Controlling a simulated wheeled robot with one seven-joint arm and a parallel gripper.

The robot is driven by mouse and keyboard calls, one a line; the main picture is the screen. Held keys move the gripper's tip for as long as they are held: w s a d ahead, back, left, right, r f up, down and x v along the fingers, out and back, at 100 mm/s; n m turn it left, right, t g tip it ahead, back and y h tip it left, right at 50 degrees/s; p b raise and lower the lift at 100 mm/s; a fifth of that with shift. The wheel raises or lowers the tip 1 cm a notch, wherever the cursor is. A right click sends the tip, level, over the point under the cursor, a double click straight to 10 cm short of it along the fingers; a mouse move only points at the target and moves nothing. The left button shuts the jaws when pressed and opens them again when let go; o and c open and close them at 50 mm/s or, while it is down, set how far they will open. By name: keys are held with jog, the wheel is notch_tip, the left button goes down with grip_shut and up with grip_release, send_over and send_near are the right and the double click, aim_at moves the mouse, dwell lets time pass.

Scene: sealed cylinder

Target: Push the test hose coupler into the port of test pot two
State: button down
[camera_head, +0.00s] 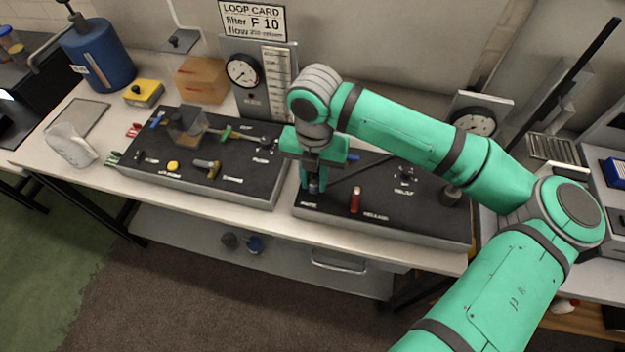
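My gripper (314,183) points down over the left end of the right-hand black panel (420,222). A small dark cylindrical part (314,187) with a bluish tint shows between or just behind its fingers. It may be the test hose coupler, but I cannot be sure. Whether the fingers press on it is too small to tell. A thin dark line (350,170), perhaps a hose or rod, runs from near the gripper up to the right. I cannot make out which fitting is test pot two, and its port is not clear; the gripper and arm hide part of this panel.
A red upright handle (355,200) stands right of the gripper. The left panel (225,192) carries a clear hopper (187,127) and several valves. Gauges (243,70) stand behind. A blue canister (97,55), yellow button box (143,93) and clear scoop (70,145) lie left.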

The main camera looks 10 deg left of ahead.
aim_at(314, 176)
jog(key=shift+a+r, duration=0.1)
jog(key=shift+r, duration=0.65)
jog(key=shift+w+r, duration=0.15)
jog(key=shift+r, duration=0.4)
jog(key=shift+a+r, duration=0.1)
jog(key=shift+r, duration=0.2)
jog(key=shift+d+r, duration=0.2)
jog(key=shift+r, duration=0.35)
jog(key=shift+s+a+r, duration=0.1)
jog(key=shift+s+r, duration=0.1)
jog(key=shift+r, duration=0.6)
jog(key=shift+w, duration=0.1)
